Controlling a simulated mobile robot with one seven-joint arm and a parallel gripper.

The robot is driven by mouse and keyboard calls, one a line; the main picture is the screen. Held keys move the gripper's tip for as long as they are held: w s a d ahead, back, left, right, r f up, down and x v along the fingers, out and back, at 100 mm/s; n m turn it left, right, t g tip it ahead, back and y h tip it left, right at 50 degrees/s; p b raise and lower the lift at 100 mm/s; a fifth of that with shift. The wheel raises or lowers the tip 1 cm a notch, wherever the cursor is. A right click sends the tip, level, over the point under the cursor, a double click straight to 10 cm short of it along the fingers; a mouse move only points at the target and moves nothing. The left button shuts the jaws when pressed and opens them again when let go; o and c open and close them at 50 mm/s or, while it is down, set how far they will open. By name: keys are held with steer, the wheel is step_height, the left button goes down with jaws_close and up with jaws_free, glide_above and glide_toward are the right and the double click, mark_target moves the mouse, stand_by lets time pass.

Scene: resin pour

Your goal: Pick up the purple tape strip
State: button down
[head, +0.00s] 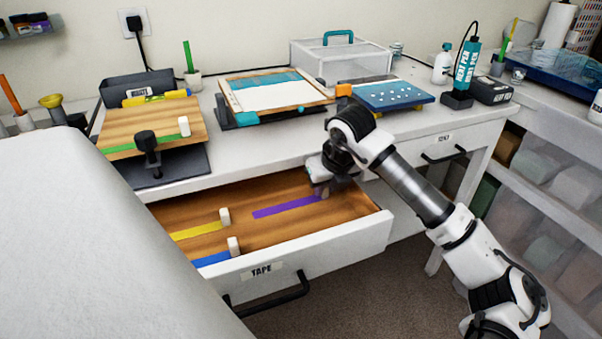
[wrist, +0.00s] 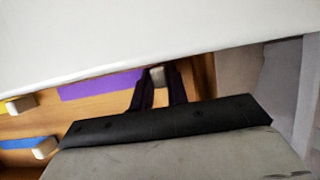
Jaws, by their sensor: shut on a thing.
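The purple tape strip (head: 286,208) lies in the open tape drawer, toward its right side. It also shows in the wrist view (wrist: 100,84), with a pale block (wrist: 157,76) at its right end. My gripper (head: 322,194) reaches down into the drawer at that end. In the wrist view its dark fingers (wrist: 157,88) are closed on the pale block of the purple strip. The strip appears to lie on or very near the drawer floor; I cannot tell if there is a gap.
A yellow strip (head: 197,231) and a blue strip (head: 212,258), each with a pale end block, lie to the left in the drawer (head: 318,253). The worktop (head: 240,142) overhangs the back of the drawer. A board with a green strip (head: 150,142) stands on it.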

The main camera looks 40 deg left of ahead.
step_height(320, 180, up, 20)
stand_by(0.8)
